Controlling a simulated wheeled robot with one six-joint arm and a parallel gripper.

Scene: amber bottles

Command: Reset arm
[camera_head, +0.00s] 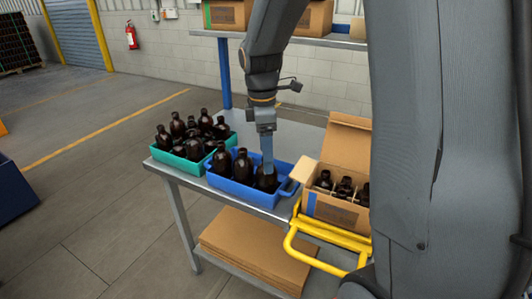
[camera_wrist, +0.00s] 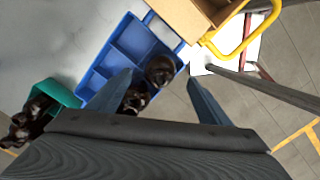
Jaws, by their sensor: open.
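My gripper (camera_head: 267,165) points down over the right end of the blue crate (camera_head: 262,198) on the metal table. In the wrist view my gripper (camera_wrist: 160,90) has its two blue fingers spread wide, with an amber bottle (camera_wrist: 160,70) between and beyond them. That bottle (camera_head: 267,182) stands in the blue crate, partly hidden by a finger in the head view. Whether a finger touches it I cannot tell. Other amber bottles (camera_head: 243,167) stand in the left part of the blue crate. Its far compartments look empty in the wrist view.
A green crate (camera_head: 168,160) full of amber bottles stands left of the blue crate. An open cardboard box (camera_head: 335,208) with several bottles is at the right, by a yellow frame (camera_head: 300,248). A shelf (camera_head: 330,42) with boxes is behind. Flat cardboard (camera_head: 250,250) lies below.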

